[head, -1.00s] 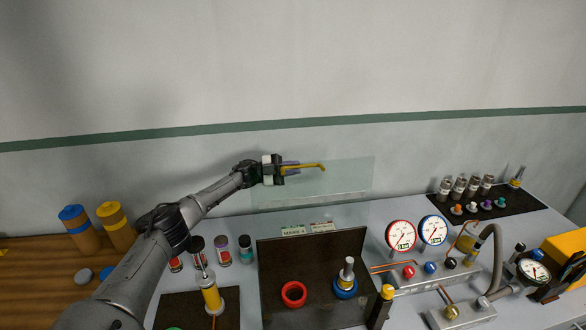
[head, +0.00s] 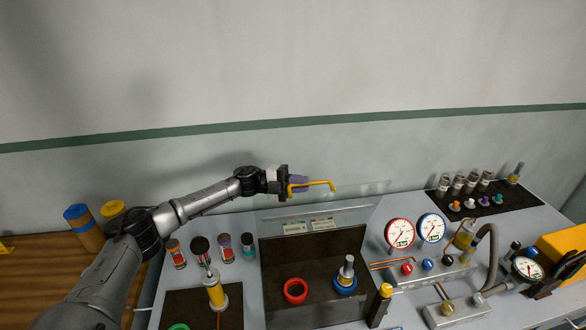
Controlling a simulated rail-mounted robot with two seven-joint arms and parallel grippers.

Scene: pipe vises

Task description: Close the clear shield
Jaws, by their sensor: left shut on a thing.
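The clear shield (head: 345,199) is a thin see-through panel hinged at the back of a dark open-topped box (head: 312,247). It tilts up and back, and shows as a narrow, foreshortened sheet. A yellow bar handle (head: 319,184) stands at its far edge. My left gripper (head: 298,184) is shut on the left part of this handle; the fingertips partly hide it. My right gripper is not in view. A red ring (head: 295,291) and a blue ring with a metal post (head: 345,282) sit inside the box.
Small jars (head: 225,248) and a yellow cylinder fitting (head: 215,291) stand left of the box. Two pressure gauges (head: 416,231) and pipe fittings stand right of it. A dark mat (head: 487,203) with bottles lies at the back right.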

